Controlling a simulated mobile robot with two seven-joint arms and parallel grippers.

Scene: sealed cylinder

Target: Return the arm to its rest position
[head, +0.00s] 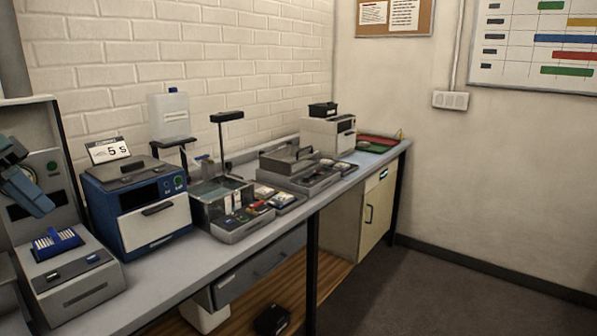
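My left gripper (28,188) shows at the left edge as blue-grey parts, in front of a grey bench machine (65,180). The picture cuts off the rest of that arm. I cannot tell whether its fingers are open or shut, and I see nothing clearly held in it. It appears above and to the left of a blue rack (57,243) on the grey machine's lower deck. I cannot judge the gap between them. My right arm and gripper are out of view.
A long grey bench (178,270) runs along the brick wall. A blue-and-white machine (155,222), a clear-walled box (222,205), grey trays (310,178) and a white machine (327,136) stand on it. A white bottle (169,116) stands behind. The floor (420,295) at right is clear.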

